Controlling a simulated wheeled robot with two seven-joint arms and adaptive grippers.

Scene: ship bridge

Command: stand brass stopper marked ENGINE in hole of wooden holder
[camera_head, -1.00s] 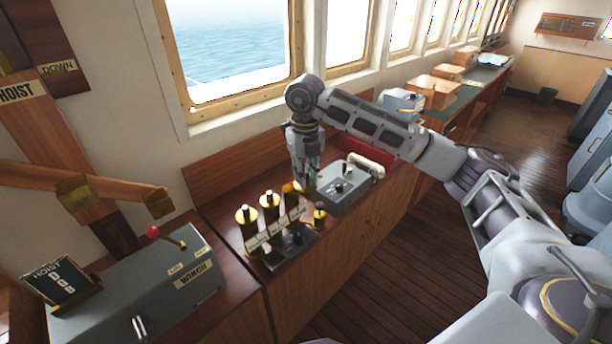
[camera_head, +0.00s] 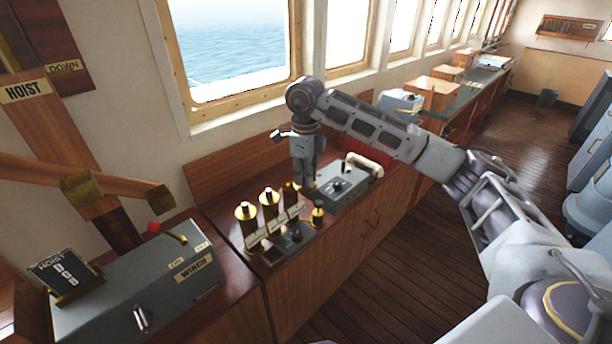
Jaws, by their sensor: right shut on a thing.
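My right gripper (camera_head: 304,186) points down over the counter, behind the row of brass-topped stoppers. It is shut; its fingertips and what they hold are small and partly hidden. A brass-topped stopper (camera_head: 290,192) shows right beside the fingers, and I take it as the held one. Two more stand upright to the left, a near one (camera_head: 246,212) and a middle one (camera_head: 269,198). Small pale labels line the front of the row, too small to read, so ENGINE cannot be picked out. The wooden holder cannot be made out clearly. My left gripper is out of view.
A dark plate with a knob (camera_head: 294,236) lies in front of the stoppers. A grey control box (camera_head: 342,185) stands just right of the gripper. A grey winch box (camera_head: 135,285) with a red-knobbed lever is at the left. Windows rise behind the counter.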

